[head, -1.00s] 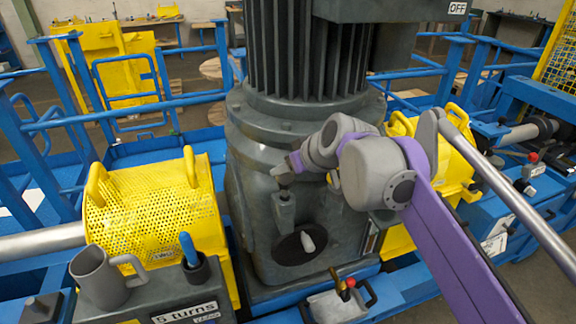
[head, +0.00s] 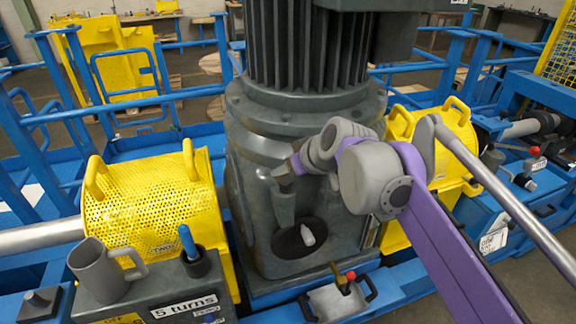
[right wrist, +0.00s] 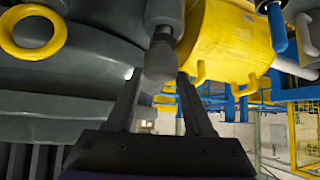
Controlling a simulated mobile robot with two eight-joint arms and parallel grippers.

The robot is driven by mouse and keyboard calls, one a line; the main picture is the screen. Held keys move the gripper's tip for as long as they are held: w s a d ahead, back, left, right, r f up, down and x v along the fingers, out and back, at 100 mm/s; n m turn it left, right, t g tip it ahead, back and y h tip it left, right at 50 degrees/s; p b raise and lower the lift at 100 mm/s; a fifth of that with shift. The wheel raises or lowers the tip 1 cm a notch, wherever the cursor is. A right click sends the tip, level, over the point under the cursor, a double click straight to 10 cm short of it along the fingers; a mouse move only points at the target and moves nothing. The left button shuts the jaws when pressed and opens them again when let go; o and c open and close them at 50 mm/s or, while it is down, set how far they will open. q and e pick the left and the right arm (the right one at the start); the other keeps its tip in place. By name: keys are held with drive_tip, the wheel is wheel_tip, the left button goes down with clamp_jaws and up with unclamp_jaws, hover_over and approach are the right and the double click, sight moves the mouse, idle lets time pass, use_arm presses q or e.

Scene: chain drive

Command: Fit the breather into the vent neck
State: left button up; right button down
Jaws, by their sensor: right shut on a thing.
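The breather (right wrist: 158,64) is a grey, roughly cylindrical piece between the two fingers of my right gripper (right wrist: 160,78) in the right wrist view. My right gripper (head: 285,172) is shut on it at the front of the grey motor housing in the head view. The vent neck (head: 284,208) is a dark grey upright stub on that housing, just below the gripper. The breather is above the neck and roughly in line with it. I cannot tell whether it is touching or inside the neck, as the gripper hides the join. My left gripper is not in view.
A dark oval with a white piece (head: 307,235) is just below the neck. Yellow perforated guards (head: 155,210) flank the housing. A grey mug (head: 100,268) and a cup with a blue-handled tool (head: 190,250) stand at left front. A red-knobbed fitting (head: 350,276) is below.

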drive_tip(key=shift+f, duration=0.6)
drive_tip(key=shift+c, duration=1)
unclamp_jaws()
drive_tip(key=v, duration=1)
drive_tip(key=shift+s+d+r, duration=0.2)
drive_tip(key=shift+s+r, duration=0.05)
drive_tip(key=shift+s, duration=0.05)
drive_tip(key=s+d+f+m+h+p, duration=0.1)
drive_tip(key=s+d+f+m, duration=0.1)
drive_tip(key=s+d+f, duration=0.2)
drive_tip(key=s+d+f+m+g+h+p, duration=0.1)
drive_tip(key=s+d+f, duration=0.3)
drive_tip(key=s+f, duration=0.6)
drive_tip(key=s+d+f+m+g+h+p, duration=0.1)
drive_tip(key=s+d+f+m+h+p, duration=0.1)
drive_tip(key=s+f, duration=0.5)
wheel_tip(320, 180, down, 6)
drive_tip(key=d+m+h, duration=0.1)
drive_tip(key=d, duration=0.1)
drive_tip(key=shift+s+d+m+p, duration=0.25)
drive_tip(key=shift+d+m+p, duration=0.05)
drive_tip(key=shift+p, duration=0.1)
